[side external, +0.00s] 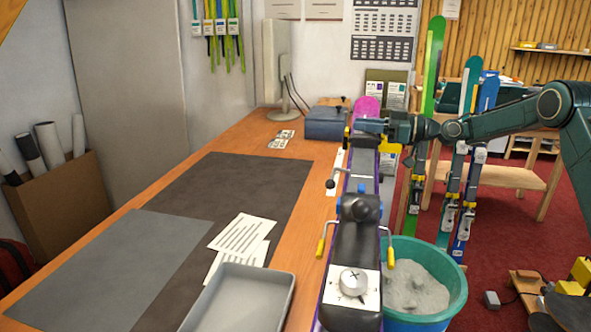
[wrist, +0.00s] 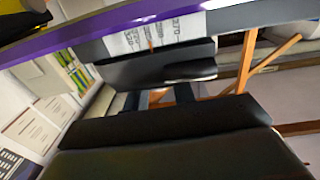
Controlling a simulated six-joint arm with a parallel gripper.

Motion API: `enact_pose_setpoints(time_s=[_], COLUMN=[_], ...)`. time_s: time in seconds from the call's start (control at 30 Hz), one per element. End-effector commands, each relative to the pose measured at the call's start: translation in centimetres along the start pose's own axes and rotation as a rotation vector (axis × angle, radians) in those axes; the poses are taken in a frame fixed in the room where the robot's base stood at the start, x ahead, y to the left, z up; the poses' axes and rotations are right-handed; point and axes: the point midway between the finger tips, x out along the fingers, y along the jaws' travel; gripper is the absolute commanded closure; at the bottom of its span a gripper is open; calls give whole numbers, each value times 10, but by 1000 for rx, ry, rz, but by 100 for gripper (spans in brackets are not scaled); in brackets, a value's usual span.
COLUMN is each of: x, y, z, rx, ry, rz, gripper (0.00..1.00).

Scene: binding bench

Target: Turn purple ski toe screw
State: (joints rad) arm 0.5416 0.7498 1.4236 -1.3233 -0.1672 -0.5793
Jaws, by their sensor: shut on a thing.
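The purple ski (side external: 367,107) lies lengthwise along the bench's right edge, its pink-purple tip at the far end. Its purple edge (wrist: 120,22) crosses the top of the wrist view. My gripper (side external: 362,127) reaches in from the right, over the ski behind the black clamp housing. In the wrist view its two dark fingers (wrist: 160,95) lie beside the ski. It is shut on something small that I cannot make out. The toe screw cannot be told apart in either view.
A grey tray (side external: 238,300), papers (side external: 240,237) and dark mats (side external: 225,195) lie left. Upright skis (side external: 433,60) stand behind right.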

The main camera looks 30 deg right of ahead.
Motion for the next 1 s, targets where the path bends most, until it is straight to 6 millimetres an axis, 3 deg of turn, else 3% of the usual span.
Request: enact_pose_setpoints(time_s=[0.6, 0.63, 0.7, 1.0], x=[0, 0, 0, 0], y=[-1, -1, -1, 0], z=[-1, -1, -1, 0], rx=[-5, -5, -5, -3], ry=[1, 1, 1, 0], rz=[-89, -89, -89, -88], gripper=[97, 71, 57, 54])
